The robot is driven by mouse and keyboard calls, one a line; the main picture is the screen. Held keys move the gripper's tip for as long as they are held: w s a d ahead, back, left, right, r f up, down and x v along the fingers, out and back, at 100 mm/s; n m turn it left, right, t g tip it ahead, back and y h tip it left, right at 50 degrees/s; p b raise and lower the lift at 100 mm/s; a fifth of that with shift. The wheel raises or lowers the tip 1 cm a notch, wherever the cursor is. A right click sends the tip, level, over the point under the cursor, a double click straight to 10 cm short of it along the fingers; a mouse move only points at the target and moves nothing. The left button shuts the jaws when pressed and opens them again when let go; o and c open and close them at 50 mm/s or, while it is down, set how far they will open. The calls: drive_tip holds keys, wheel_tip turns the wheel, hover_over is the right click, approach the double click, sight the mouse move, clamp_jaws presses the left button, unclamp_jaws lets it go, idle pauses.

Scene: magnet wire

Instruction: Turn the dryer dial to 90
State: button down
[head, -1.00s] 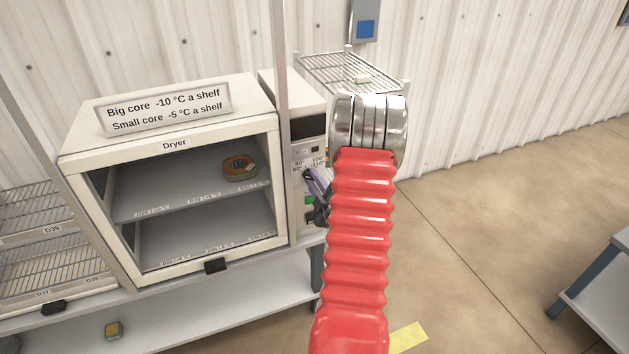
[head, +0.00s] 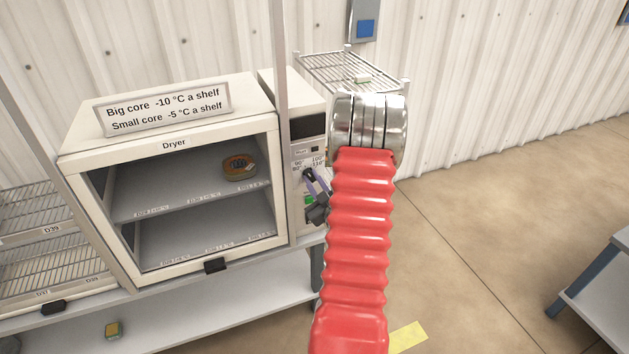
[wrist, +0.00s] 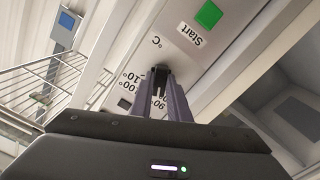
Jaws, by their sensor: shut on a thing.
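The dryer (head: 175,143) stands open at left in the head view, with its control panel (head: 306,152) on its right side. The black dial (wrist: 160,73) is on that panel in the wrist view, with printed temperature marks around it. My gripper (wrist: 162,78) is shut on the dial, its purple fingers on either side. It also shows in the head view (head: 312,175), partly behind my red arm. The 90 mark (wrist: 157,102) shows between the fingers, on the near side of the dial. The fingers partly hide the dial and marks, so its exact setting is hard to read.
A green Start button (wrist: 209,14) is near the dial. A sign (head: 164,107) on the dryer gives core temperature offsets. One core (head: 239,167) lies on the upper dryer shelf. A wire rack (head: 345,72) stands behind the panel. Open floor lies to the right.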

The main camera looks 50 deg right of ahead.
drive_tip(key=shift+m, duration=0.6)
drive_tip(key=c, duration=1.7)
unclamp_jaws()
drive_tip(key=shift+s, duration=0.15)
drive_tip(key=v, duration=1.3)
drive_tip(key=shift+s+a, duration=0.2)
drive_tip(key=shift+s, duration=0.05)
drive_tip(key=shift+f, duration=0.1)
